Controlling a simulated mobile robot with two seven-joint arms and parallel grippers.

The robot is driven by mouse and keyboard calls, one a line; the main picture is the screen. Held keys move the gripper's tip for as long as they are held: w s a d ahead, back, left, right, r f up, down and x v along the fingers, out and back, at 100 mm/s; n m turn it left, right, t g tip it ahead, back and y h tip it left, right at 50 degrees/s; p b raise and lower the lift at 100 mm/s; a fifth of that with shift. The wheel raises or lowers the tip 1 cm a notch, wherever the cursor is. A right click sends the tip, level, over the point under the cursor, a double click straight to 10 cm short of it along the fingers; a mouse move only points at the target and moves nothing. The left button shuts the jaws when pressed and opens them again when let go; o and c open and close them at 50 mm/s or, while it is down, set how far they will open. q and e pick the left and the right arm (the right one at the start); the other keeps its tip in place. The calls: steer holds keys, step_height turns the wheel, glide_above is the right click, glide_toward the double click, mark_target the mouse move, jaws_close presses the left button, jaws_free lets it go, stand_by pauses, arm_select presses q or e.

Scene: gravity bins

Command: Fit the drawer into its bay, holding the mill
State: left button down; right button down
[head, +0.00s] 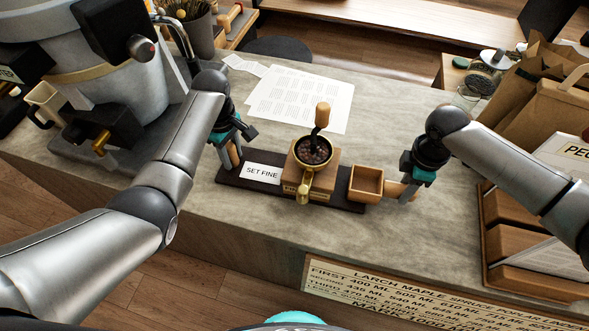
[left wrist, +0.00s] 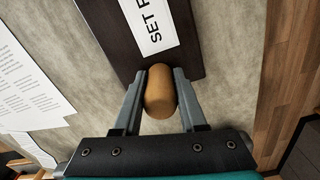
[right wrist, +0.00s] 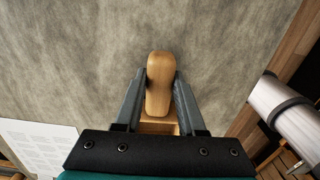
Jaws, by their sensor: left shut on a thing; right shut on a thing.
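The mill (head: 316,182) is a wooden box with a brass hopper of dark beans and a crank with a wooden knob. It stands upright on a dark board (head: 228,172) labelled "SET FINE". My left gripper (head: 233,152) is shut on an upright wooden handle (left wrist: 160,88) at the board's left end. The drawer (head: 366,181) is a small, open-topped, empty-looking wooden box just right of the mill, apart from it by a narrow gap. My right gripper (head: 404,190) is shut on the drawer's wooden handle (right wrist: 159,82). The bay opening is hidden in the head view.
Printed sheets (head: 300,98) lie behind the mill on the grey counter (head: 400,110). A large metal machine (head: 120,95) stands at left. Paper bags (head: 550,105) and a wooden rack (head: 500,245) are at right. The counter's front edge runs close before the board.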

mark_target(354, 177)
steer(key=shift+w+a, duration=0.4)
steer(key=shift+a, duration=1.55)
steer(key=shift+w+a, duration=0.35)
steer(key=shift+a, duration=1.6)
steer(key=shift+w+a, duration=0.4)
steer(key=shift+a, duration=1.55)
stand_by(2.1)
